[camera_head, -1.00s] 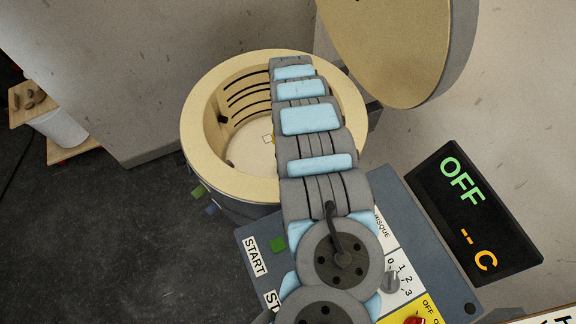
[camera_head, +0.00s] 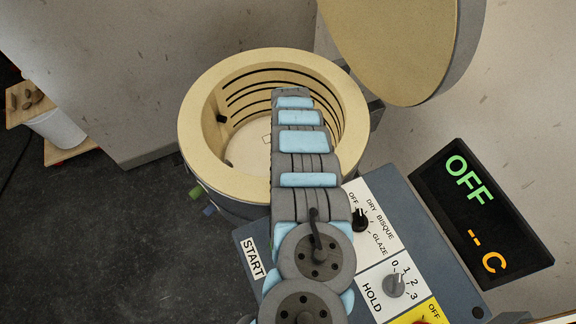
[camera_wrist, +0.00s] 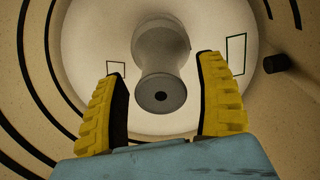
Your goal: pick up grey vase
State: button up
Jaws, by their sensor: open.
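The grey vase (camera_wrist: 162,60) stands on the pale round floor inside the kiln, seen from above in the wrist view. Its narrow neck, with a dark opening, faces the camera and lies between my fingers. My gripper (camera_wrist: 162,108) is open, with one yellow-padded finger on each side of the vase's neck and a visible gap on both sides. In the head view my arm reaches over the kiln's front rim and hides the vase and the gripper.
The round kiln (camera_head: 197,130) has a thick tan rim and grooved walls. Its lid (camera_head: 395,45) is raised at upper right. A dark peg (camera_wrist: 276,63) sticks out from the wall. A control panel (camera_head: 372,225) and a display (camera_head: 482,215) stand at the right front.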

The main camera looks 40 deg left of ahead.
notch_tip(320, 180, down, 2)
jog(key=shift+s+f, duration=0.1)
jog(key=shift+f, duration=0.1)
jog(key=shift+r, duration=0.1)
grip_shut()
